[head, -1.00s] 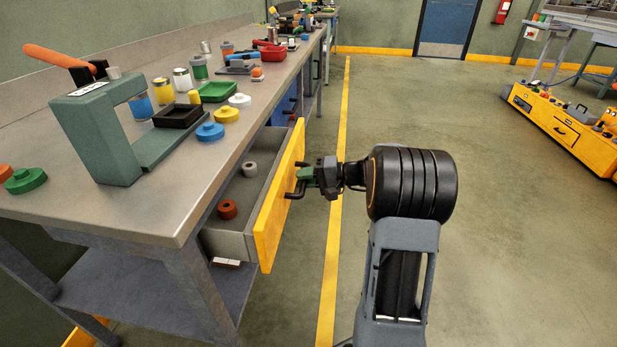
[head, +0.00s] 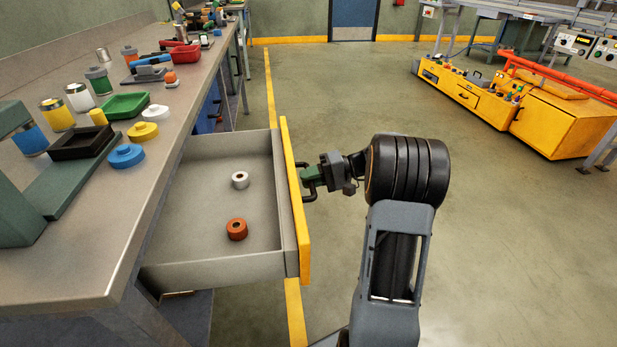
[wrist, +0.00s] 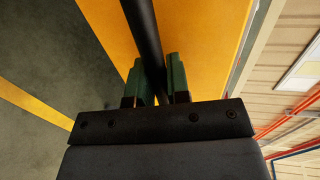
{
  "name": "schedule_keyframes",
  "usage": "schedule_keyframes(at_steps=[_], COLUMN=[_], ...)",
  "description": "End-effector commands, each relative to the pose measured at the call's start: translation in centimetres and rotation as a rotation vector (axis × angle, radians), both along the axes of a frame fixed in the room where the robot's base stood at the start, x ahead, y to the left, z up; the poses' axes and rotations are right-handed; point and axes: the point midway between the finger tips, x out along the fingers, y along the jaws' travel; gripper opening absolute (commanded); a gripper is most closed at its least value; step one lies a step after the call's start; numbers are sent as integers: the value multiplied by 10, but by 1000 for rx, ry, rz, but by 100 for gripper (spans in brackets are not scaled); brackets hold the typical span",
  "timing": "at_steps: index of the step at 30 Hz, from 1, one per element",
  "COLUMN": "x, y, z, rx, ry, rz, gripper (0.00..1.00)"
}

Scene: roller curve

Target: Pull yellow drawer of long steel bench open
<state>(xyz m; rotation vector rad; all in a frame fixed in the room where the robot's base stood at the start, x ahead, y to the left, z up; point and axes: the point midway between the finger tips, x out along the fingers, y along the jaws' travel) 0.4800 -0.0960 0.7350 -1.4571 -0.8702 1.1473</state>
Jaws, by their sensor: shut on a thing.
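The yellow drawer front (head: 294,200) stands well out from the long steel bench (head: 150,150) in the head view, and the grey drawer box behind it is open to view. My gripper (head: 309,180) is shut on the dark bar handle of the drawer front. In the wrist view the black handle (wrist: 143,35) runs between the two green fingers of my gripper (wrist: 155,82), with the yellow front (wrist: 200,40) behind it.
The bench top holds a green tray (head: 126,98), a black tray (head: 84,153), a blue knobbed disc (head: 126,156) and several jars. A yellow cart (head: 480,100) stands at the right, away from my arm. The floor (head: 500,260) on the right is clear.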

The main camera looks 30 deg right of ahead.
Motion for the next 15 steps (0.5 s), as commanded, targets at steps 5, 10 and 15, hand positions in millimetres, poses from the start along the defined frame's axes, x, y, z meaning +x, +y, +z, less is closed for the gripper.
schedule_keyframes(at_steps=[5, 10, 15], x=[-1, -1, -1], y=[0, 0, 0], z=[-1, -1, -1], rx=[0, 0, 1], ry=[3, 3, 2], rz=[5, 4, 2], gripper=[0, 18, 34])
